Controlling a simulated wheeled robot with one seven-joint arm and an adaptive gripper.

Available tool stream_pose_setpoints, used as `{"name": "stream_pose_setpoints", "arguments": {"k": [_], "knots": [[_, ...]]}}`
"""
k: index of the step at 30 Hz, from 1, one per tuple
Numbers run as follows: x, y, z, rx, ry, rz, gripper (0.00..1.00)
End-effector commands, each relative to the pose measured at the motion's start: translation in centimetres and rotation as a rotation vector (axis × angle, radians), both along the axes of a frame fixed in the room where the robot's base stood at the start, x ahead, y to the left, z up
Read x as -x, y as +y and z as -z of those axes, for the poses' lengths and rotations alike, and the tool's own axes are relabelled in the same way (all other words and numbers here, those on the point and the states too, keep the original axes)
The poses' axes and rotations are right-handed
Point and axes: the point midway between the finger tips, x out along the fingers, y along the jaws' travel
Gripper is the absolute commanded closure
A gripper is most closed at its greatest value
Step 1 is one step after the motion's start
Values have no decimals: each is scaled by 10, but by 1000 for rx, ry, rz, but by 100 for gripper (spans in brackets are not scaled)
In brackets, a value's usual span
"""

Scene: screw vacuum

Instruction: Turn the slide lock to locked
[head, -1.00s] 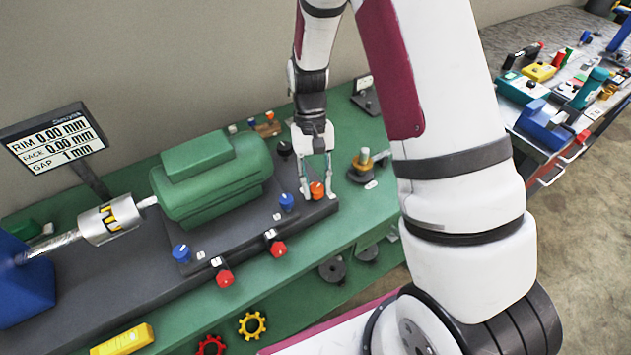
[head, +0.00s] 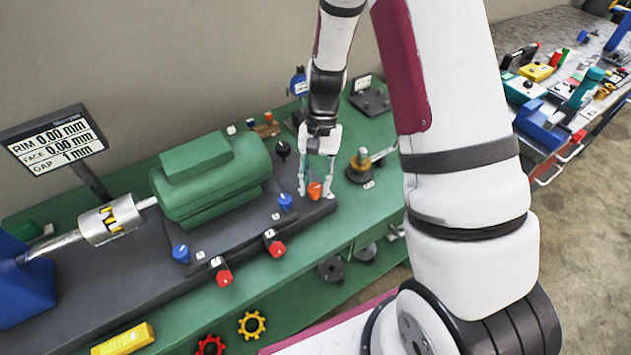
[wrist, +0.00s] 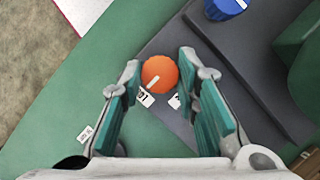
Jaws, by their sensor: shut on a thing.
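The slide lock appears to be the orange round knob (head: 314,190) at the right front corner of the dark base plate under the green motor. In the wrist view the knob (wrist: 160,74) has a white line on its top, slanting toward the lower left. Two small white labels lie on the plate beside it, one partly cut by a finger; I cannot read them surely. My gripper (head: 315,193) points down with its fingertips on either side of the knob, shut on it. In the wrist view my gripper (wrist: 160,66) shows the knob between its green-padded fingers.
The green motor (head: 212,180) stands left of my gripper. A blue knob (head: 285,202) is close on the left, and red knobs (head: 274,249) line the front edge. A black knob (head: 283,149) is behind. A brass-topped fixture (head: 361,160) stands to the right.

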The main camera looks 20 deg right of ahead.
Motion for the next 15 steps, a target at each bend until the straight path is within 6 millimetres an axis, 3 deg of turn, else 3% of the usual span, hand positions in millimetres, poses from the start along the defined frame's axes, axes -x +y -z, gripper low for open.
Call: {"name": "stream_pose_setpoints", "arguments": {"k": [6, 7, 9, 15], "knots": [[0, 0, 0, 0, 0, 2, 99], [0, 0, 0, 0, 0, 2, 69], [0, 0, 0, 0, 0, 2, 53], [0, 0, 0, 0, 0, 1, 51]]}}
